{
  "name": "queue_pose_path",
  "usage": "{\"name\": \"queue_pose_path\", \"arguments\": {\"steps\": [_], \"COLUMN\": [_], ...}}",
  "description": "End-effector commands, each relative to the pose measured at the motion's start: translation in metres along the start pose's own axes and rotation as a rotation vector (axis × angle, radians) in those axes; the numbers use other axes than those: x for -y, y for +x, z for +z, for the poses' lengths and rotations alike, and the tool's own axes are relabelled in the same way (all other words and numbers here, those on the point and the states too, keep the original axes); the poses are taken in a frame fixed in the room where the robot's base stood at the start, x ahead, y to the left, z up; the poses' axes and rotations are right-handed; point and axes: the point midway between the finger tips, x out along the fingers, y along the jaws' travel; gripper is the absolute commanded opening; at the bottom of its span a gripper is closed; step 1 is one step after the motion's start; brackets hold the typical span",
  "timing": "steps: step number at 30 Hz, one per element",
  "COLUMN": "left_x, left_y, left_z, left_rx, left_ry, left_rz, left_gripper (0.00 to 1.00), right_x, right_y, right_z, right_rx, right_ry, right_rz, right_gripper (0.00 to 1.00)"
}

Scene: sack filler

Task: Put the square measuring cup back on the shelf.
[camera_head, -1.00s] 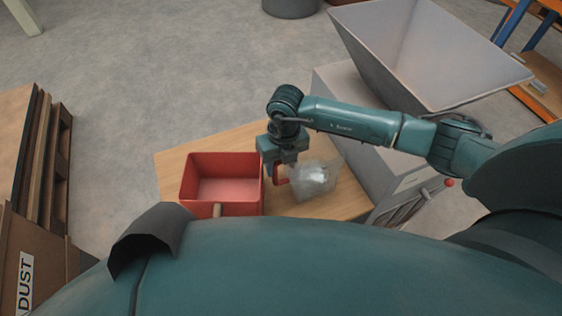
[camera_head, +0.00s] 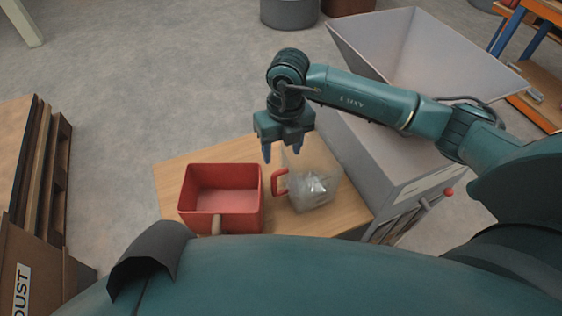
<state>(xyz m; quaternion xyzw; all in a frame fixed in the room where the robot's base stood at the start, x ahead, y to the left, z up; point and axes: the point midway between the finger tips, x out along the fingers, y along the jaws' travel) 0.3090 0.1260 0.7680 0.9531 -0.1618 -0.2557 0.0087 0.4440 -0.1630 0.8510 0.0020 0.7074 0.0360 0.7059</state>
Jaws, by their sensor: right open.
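A clear, boxy cup with a red handle (camera_head: 279,183), which looks like the square measuring cup (camera_head: 313,190), stands on a light wooden top (camera_head: 285,222). Something silvery or shiny shows low in it; I cannot tell if it is contents or reflection. My right gripper (camera_head: 281,156) is open and empty, fingers pointing down, just above and apart from the red handle. My left gripper is not in view.
A red square box (camera_head: 221,214) with a pale peg-like handle stands left of the cup. A grey hopper (camera_head: 405,65) is behind on the right. A blue-and-orange rack (camera_head: 520,40) stands far right. Stacked boards (camera_head: 35,150) are at the left.

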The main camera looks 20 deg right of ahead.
Motion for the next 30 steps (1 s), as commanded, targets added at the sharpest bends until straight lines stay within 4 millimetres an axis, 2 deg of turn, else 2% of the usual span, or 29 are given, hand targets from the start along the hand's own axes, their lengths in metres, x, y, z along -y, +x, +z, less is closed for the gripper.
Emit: {"name": "queue_pose_path", "arguments": {"steps": [4,8,11,14,15,17,18,20,22,25,26,28,30], "left_x": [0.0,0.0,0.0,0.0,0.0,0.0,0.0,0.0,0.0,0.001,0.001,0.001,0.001], "left_y": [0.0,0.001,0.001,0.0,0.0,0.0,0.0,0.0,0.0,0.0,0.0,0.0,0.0], "left_z": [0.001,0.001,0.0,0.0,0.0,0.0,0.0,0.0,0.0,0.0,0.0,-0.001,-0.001], "left_rx": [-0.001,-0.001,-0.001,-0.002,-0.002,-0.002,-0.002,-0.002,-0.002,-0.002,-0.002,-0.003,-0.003], "left_ry": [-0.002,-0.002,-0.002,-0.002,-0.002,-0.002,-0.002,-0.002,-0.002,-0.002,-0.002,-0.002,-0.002], "left_rz": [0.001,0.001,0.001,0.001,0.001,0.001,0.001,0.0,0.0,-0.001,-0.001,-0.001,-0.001], "left_gripper": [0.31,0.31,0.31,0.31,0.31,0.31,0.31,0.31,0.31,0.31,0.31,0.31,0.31], "right_x": [0.0,-0.014,-0.054,-0.12,-0.147,-0.18,-0.197,-0.212,-0.215,-0.195,-0.185,-0.156,-0.124], "right_y": [-0.018,-0.016,-0.005,-0.005,-0.013,-0.034,-0.051,-0.077,-0.103,-0.122,-0.121,-0.109,-0.08], "right_z": [0.001,-0.008,-0.031,-0.07,-0.085,-0.103,-0.109,-0.112,-0.104,-0.08,-0.072,-0.055,-0.046], "right_rx": [0.002,-0.023,-0.083,-0.168,-0.199,-0.234,-0.249,-0.259,-0.255,-0.226,-0.214,-0.184,-0.16], "right_ry": [0.0,-0.023,-0.077,-0.123,-0.119,-0.081,-0.032,0.076,0.255,0.602,0.725,1.036,1.37], "right_rz": [0.001,0.062,0.251,0.595,0.765,1.018,1.182,1.411,1.65,1.91,1.966,2.048,2.057], "right_gripper": [0.54,0.54,0.54,0.54,0.54,0.54,0.54,0.54,0.54,0.54,0.54,0.54,0.54]}}
